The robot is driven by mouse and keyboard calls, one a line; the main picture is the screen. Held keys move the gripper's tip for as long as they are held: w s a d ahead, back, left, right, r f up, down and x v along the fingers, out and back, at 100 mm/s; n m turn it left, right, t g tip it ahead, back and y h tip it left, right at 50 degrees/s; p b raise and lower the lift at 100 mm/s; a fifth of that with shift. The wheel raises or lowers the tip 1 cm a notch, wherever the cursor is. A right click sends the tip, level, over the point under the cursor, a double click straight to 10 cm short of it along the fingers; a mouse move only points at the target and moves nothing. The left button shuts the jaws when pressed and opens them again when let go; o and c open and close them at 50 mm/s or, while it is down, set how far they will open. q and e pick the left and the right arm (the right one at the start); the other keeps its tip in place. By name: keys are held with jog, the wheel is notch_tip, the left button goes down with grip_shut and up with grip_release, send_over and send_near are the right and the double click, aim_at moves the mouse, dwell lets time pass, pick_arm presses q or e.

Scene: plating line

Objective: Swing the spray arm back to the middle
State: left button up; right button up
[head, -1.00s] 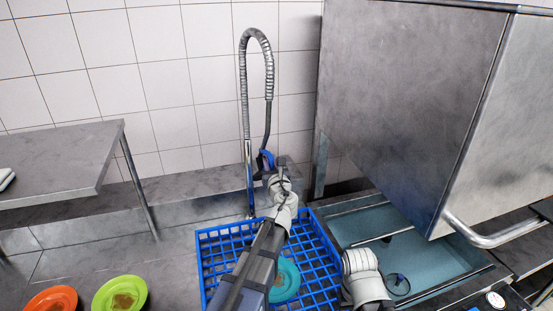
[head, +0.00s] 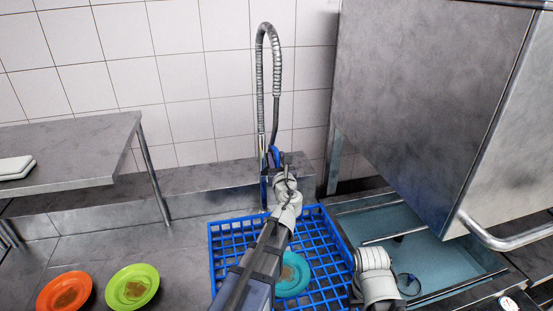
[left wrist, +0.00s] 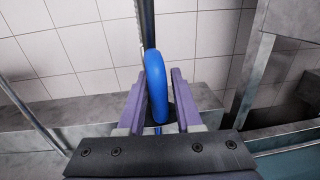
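The spray arm (head: 277,75) is a tall metal-coiled hose that arches up in front of the tiled wall and hangs down to a spray head with a blue grip (head: 273,158). My left gripper (head: 279,165) is at the blue grip, low beside the riser pipe. In the left wrist view, the blue grip (left wrist: 154,85) stands between the two fingers of my left gripper (left wrist: 157,95). The fingers are apart, with a narrow gap visible beside the grip. My right gripper cannot be made out; only a white part of my right arm shows at the lower middle.
A blue rack (head: 222,244) with a teal plate (head: 293,275) lies under my left arm. An orange plate (head: 64,292) and a green plate (head: 132,288) are at left. A metal shelf (head: 85,150) stands left; a large steel hood (head: 425,100) bounds the right.

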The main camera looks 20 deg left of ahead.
pick_arm(q)
jog(key=v, duration=0.8)
